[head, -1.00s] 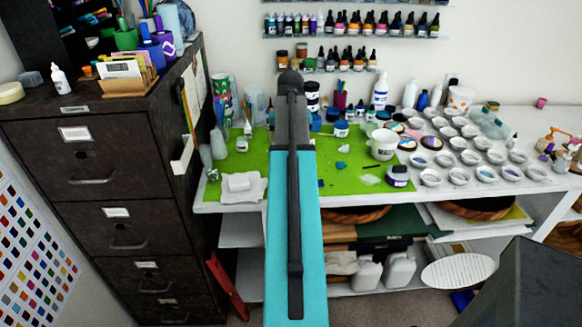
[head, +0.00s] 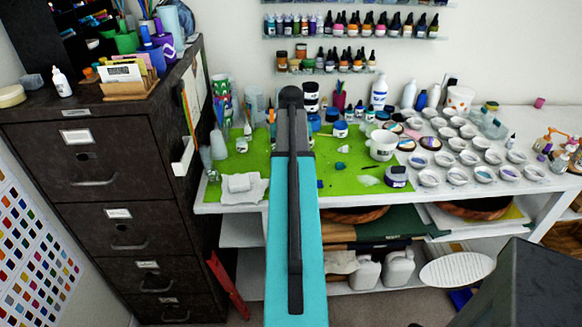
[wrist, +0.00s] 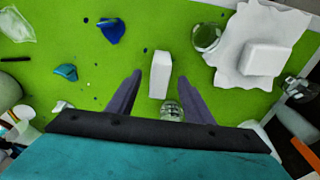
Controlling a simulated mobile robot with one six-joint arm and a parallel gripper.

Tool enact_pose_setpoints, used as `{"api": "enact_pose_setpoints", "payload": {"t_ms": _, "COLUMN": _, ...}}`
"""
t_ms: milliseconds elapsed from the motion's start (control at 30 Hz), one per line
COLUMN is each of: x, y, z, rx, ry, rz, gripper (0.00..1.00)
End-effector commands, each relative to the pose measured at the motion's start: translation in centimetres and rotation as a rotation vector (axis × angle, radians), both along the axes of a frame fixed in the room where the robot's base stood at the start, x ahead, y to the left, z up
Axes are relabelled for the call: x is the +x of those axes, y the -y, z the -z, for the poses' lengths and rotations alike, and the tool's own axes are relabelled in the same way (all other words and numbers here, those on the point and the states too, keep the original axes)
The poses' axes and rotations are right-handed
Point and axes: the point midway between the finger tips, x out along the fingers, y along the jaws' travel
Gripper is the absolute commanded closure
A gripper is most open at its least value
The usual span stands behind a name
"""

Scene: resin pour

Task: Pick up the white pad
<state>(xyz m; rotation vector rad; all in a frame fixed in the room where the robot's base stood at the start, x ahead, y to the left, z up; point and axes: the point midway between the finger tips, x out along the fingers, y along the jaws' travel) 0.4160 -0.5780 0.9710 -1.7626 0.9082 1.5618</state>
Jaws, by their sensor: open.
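In the wrist view, a small white block (wrist: 160,76) on the green mat shows between the fingertips of my gripper (wrist: 161,80), which is open. I cannot tell whether the fingers touch it. A thicker white pad (wrist: 268,57) lies on a crumpled white cloth (wrist: 232,66) at the upper right, to the right of my gripper. In the head view this pad (head: 239,183) sits on its cloth (head: 246,196) near the front left of the mat. There my arm hides the small block and my gripper.
The green mat (head: 345,182) also bears a clear glass jar (wrist: 207,37), blue scraps (wrist: 111,30) and a white mug (head: 382,145). Several small white cups stand to the right. A dark filing cabinet (head: 95,215) stands left of the table.

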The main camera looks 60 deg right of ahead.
Motion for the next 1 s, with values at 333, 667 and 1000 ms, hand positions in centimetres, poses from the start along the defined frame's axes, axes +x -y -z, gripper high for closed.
{"api": "enact_pose_setpoints", "payload": {"t_ms": 333, "x": 0.2, "y": 0.2, "z": 2.1, "rx": 0.0, "ry": 0.0, "rz": -0.001, "gripper": 0.53}}
{"api": "enact_pose_setpoints", "payload": {"t_ms": 667, "x": 0.2, "y": 0.1, "z": 2.1, "rx": 0.0, "ry": 0.0, "rz": -0.001, "gripper": 0.53}}
{"api": "enact_pose_setpoints", "payload": {"t_ms": 1000, "x": 0.2, "y": 0.1, "z": 2.1, "rx": 0.0, "ry": 0.0, "rz": -0.002, "gripper": 0.75}}
